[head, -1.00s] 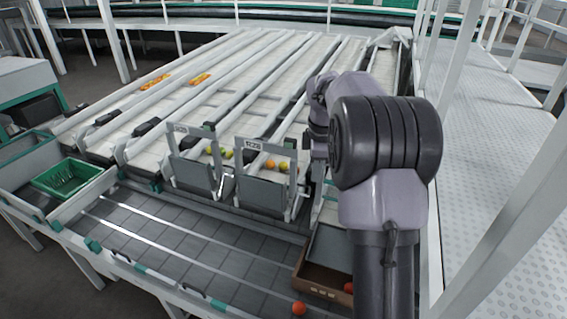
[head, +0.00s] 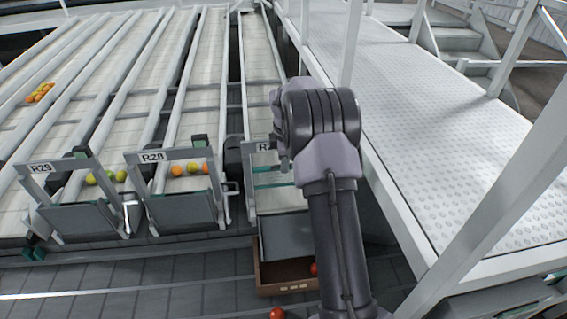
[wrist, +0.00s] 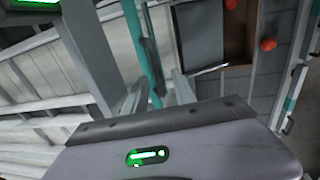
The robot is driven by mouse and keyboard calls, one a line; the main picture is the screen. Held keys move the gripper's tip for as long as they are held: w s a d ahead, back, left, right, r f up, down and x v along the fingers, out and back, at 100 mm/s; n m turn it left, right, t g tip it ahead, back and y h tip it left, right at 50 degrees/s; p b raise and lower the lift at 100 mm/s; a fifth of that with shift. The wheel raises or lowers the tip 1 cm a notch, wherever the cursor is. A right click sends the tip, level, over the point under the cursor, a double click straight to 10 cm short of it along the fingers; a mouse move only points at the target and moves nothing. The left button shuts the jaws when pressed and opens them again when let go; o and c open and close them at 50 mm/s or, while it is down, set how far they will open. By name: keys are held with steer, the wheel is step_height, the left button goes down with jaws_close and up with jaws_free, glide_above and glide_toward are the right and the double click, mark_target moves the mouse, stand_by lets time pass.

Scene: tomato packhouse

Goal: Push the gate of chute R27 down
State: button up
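Chute R27 (head: 278,196) is at the right end of the row, its label partly covered by my arm. A grey panel (head: 285,236) at its lower end slopes down to a wooden crate (head: 272,288); I cannot tell for sure whether it is the gate. The wrist view also shows a grey panel (wrist: 200,38) beside the crate (wrist: 239,38). My gripper (wrist: 158,90) has its two fingers apart with nothing seen between them. A teal bar (wrist: 143,48) lies just beyond the fingers; contact cannot be told. In the head view my arm hides the gripper.
Chutes R28 (head: 152,157) and R29 (head: 41,168) stand left, with raised grey plates and fruit behind them. Red tomatoes lie in and beside the crate (head: 277,314). A white walkway (head: 440,130) with railing posts borders the right side.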

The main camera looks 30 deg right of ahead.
steer(key=shift+w, duration=0.1)
jaws_close()
stand_by(1.2)
